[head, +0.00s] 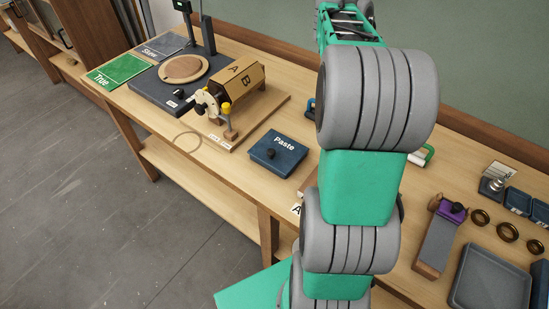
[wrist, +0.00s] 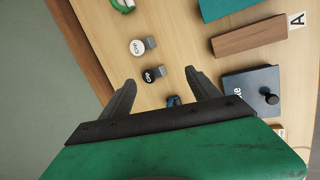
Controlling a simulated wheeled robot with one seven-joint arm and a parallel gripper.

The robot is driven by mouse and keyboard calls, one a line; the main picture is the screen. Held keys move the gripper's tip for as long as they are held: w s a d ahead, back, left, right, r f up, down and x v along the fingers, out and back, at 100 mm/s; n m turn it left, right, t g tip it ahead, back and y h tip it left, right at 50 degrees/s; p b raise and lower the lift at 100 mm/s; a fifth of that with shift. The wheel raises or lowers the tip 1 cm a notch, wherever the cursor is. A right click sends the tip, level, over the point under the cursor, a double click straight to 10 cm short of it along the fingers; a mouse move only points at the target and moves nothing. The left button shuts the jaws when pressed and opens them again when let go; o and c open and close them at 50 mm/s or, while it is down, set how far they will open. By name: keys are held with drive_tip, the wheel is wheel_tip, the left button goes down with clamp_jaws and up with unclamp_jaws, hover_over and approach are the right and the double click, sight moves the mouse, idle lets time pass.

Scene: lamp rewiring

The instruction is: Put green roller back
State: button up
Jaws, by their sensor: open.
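A green-and-white piece, which looks like the green roller (head: 429,153), lies on the bench just right of my arm in the head view; my arm hides part of it. A green curved part (wrist: 122,5) at the top edge of the wrist view may be the same roller, cut off by the frame. My gripper (wrist: 160,78) is open and empty above the bench in the wrist view, with the green part beyond its fingertips. In the head view my arm hides the middle of the bench, and I cannot make out the fingers.
Two small labelled pieces, one white (wrist: 137,47) and one black (wrist: 153,74), lie near the fingertips. A wooden block (wrist: 250,39) and a teal block (wrist: 228,8) lie to the right. The Paste box (head: 279,152) and a grey tray (head: 490,279) stand on the bench.

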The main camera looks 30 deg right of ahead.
drive_tip(key=a+r+m+t, duration=0.1)
drive_tip(key=a+r+t, duration=0.15)
drive_tip(key=a, duration=1.35)
drive_tip(key=s+a+f+m+t+y, duration=0.1)
drive_tip(key=s+a+f+y, duration=0.1)
drive_tip(key=a, duration=0.7)
drive_tip(key=s+a+f+m+t+y, duration=0.1)
drive_tip(key=s+a, duration=0.4)
drive_tip(key=a, duration=0.5)
wheel_tip(320, 180, down, 2)
drive_tip(key=shift+s+f+y, duration=0.2)
drive_tip(key=shift+s+y, duration=0.05)
drive_tip(key=shift+y, duration=0.25)
